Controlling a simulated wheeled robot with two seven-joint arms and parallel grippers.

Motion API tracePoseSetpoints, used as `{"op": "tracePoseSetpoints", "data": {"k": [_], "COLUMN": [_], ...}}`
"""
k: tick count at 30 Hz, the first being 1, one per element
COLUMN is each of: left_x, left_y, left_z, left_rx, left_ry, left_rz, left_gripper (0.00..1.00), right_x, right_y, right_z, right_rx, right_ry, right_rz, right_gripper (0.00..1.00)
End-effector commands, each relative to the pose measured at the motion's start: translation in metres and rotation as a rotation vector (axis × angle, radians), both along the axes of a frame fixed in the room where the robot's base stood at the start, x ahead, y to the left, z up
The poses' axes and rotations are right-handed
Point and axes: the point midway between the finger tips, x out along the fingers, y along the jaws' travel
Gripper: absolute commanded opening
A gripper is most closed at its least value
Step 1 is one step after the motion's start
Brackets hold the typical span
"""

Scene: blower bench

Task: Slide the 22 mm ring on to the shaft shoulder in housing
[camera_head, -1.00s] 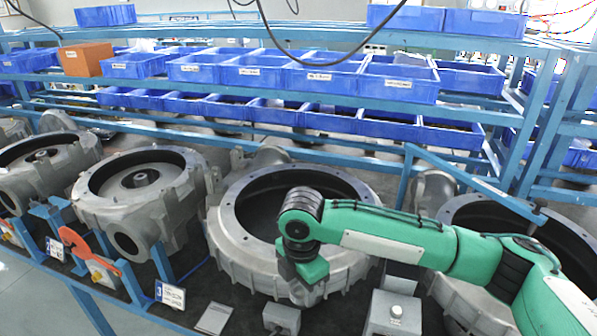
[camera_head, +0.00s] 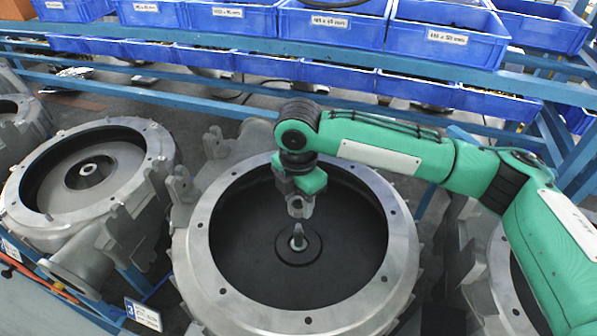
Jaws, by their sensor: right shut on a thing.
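The housing (camera_head: 210,275) is a large round grey casting with a bolt-hole rim and a dark, open interior. The shaft (camera_head: 298,238) stands upright at the centre of its floor, with a dark disc around its base. My right gripper (camera_head: 300,207) points down inside the housing's opening, just above the shaft tip as seen from here. It is shut on a small grey piece, seemingly the ring, which is mostly hidden by the fingers. I cannot tell the gap between it and the shaft. My left gripper is not in view.
Another open housing (camera_head: 60,215) stands at the left, and one more is partly behind my right arm at the right. Blue bins (camera_head: 440,40) fill the rack shelves behind. A small label card (camera_head: 142,314) stands at the lower left. The housing's rim surrounds the gripper.

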Motion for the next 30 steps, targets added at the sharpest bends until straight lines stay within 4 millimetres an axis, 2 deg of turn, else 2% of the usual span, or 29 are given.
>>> {"op": "tracePoseSetpoints", "data": {"k": [10, 16, 24, 30], "left_x": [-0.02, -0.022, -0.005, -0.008], "left_y": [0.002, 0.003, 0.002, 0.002], "left_z": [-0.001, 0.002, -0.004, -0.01], "left_rx": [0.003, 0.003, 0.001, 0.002], "left_ry": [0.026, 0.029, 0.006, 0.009], "left_rz": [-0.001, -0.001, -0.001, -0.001], "left_gripper": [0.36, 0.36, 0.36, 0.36], "right_x": [0.0, 0.0, 0.0, 0.0], "right_y": [0.0, 0.0, 0.0, 0.0], "right_z": [0.0, 0.002, -0.017, -0.035], "right_rx": [0.0, 0.001, 0.001, 0.0], "right_ry": [0.0, 0.001, 0.001, 0.001], "right_rz": [0.0, 0.0, 0.0, 0.0], "right_gripper": [0.17, 0.17, 0.17, 0.17]}}
